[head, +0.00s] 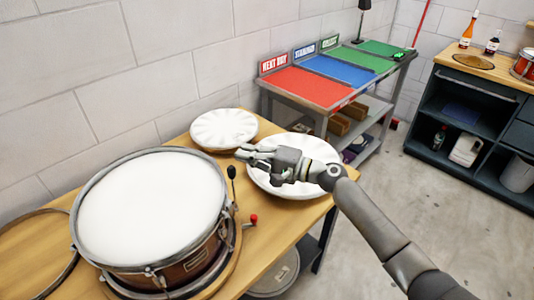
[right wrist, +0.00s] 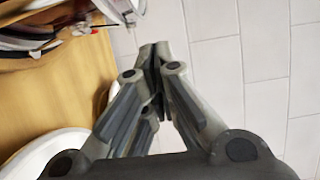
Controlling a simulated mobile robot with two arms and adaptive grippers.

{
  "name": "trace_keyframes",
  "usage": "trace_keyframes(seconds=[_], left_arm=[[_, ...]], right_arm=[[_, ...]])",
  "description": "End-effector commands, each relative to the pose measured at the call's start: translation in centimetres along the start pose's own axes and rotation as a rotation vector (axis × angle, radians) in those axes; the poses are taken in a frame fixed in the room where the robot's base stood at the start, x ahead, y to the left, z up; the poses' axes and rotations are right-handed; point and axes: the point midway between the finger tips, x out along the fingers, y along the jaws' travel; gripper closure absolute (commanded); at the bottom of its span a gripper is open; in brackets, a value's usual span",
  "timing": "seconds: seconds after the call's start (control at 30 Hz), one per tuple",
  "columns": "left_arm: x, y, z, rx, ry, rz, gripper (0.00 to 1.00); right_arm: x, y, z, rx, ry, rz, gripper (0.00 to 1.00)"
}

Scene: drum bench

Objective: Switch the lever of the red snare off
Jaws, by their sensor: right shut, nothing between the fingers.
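A large snare drum (head: 150,205) with a white head, metal rim and reddish-brown shell sits on the wooden bench at left. Beside its right side, a lever with a black knob (head: 232,172) stands upright and a lever with a red knob (head: 253,219) sticks out low. My right gripper (head: 240,153) is shut and empty, above the bench just beyond the black knob and apart from it. Its closed fingertips (right wrist: 152,48) show in the right wrist view, with drum parts blurred at upper left. My left gripper is out of view.
Two white round drum-head-like discs lie behind, one at the back (head: 224,129) and one (head: 285,188) under my right forearm. A hoop (head: 65,275) lies at far left. A table with coloured mats (head: 310,88) stands behind. Another red drum (head: 523,66) is on the far bench.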

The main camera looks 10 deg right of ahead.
Motion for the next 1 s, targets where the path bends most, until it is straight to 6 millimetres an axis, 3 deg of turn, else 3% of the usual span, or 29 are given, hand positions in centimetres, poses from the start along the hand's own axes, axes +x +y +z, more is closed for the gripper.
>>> trace_keyframes(seconds=[0.1, 0.33, 0.8, 1.0], left_arm=[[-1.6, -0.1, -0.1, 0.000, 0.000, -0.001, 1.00], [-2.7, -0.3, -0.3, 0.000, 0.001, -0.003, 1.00], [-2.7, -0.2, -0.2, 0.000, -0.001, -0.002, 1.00], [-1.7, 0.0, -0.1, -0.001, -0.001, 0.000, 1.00]], right_arm=[[-0.2, -0.3, 1.5, 0.000, -0.001, 0.004, 1.00], [-0.9, -0.1, 3.5, 0.000, -0.001, 0.002, 1.00], [-1.0, 0.1, 3.8, -0.001, -0.001, 0.000, 1.00], [-1.1, 0.3, 3.9, -0.015, -0.002, -0.013, 1.00]])
